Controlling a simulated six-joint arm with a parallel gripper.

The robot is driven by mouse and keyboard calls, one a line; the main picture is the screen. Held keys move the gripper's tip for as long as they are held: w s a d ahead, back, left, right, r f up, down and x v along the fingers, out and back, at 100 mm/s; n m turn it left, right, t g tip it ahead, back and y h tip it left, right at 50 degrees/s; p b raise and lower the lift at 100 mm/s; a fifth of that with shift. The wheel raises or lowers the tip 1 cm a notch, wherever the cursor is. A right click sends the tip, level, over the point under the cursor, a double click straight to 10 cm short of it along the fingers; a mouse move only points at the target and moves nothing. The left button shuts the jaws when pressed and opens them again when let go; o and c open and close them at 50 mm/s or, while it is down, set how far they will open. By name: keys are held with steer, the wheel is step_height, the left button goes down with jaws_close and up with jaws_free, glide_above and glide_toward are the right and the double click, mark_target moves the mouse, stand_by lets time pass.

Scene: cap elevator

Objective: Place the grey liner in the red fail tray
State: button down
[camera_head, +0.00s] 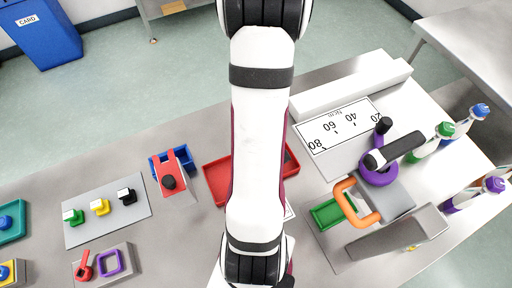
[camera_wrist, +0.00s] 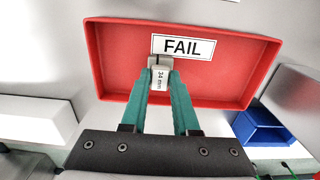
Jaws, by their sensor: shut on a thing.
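The red fail tray (camera_wrist: 115,60) fills the upper part of the wrist view, with a white FAIL label on it. In the head view the red tray (camera_head: 216,182) is partly covered by my arm. My gripper (camera_wrist: 160,72) has teal fingers and is shut on a small grey-white liner (camera_wrist: 160,78) marked "34 mm". The liner is in front of the tray's inside, just below the label. I cannot tell whether it touches the tray floor. In the head view the gripper and liner are hidden behind my arm.
A blue bin (camera_wrist: 262,128) stands right of the tray in the wrist view. A white block (camera_wrist: 38,120) is at left.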

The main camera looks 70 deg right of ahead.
steer(key=shift+f, duration=0.1)
steer(key=c, duration=0.7)
jaws_free()
steer(key=shift+o, duration=0.2)
step_height(320, 180, up, 12)
steer(key=shift+r, duration=0.2)
